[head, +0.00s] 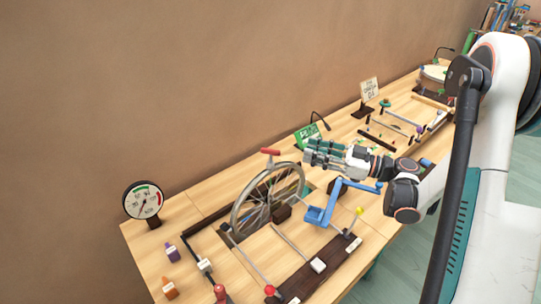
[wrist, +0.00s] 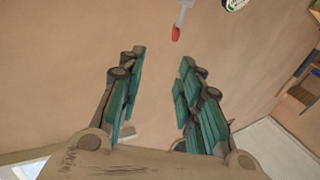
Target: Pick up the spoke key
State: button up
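I cannot say for certain which thing is the spoke key. A small red bar on a pale stem (head: 270,152) stands at the top of the spoked wheel (head: 237,214) in the head view; it may be the key. A red-tipped piece with a grey stem (wrist: 176,33) shows ahead of my fingers in the wrist view and looks like the same thing. My gripper (head: 310,151) is at the right of the red bar, above the bench, fingers pointing left. In the wrist view my gripper (wrist: 160,75) is open, with nothing between its teal fingers.
A dial gauge (head: 143,201) stands at the bench's far left. A blue crank (head: 320,214) and a dark board with knobbed rods (head: 318,274) lie in front of the wheel. A green sign (head: 306,134) is behind my gripper. The wall (head: 130,90) runs along the bench's back.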

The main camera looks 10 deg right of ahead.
aim_at(272, 155)
jog(key=shift+g, duration=0.7)
jog(key=w+a+f+b, duration=0.1)
jog(key=a, duration=0.3)
jog(key=w+a+f+b, duration=0.1)
jog(key=a, duration=0.3)
jog(key=w+a+f+b, duration=0.1)
jog(key=w+a, duration=0.1)
jog(key=a, duration=0.2)
jog(key=shift+a+f+b, duration=0.1)
jog(key=shift+a+b, duration=0.1)
jog(key=shift+b, duration=0.2)
grip_shut()
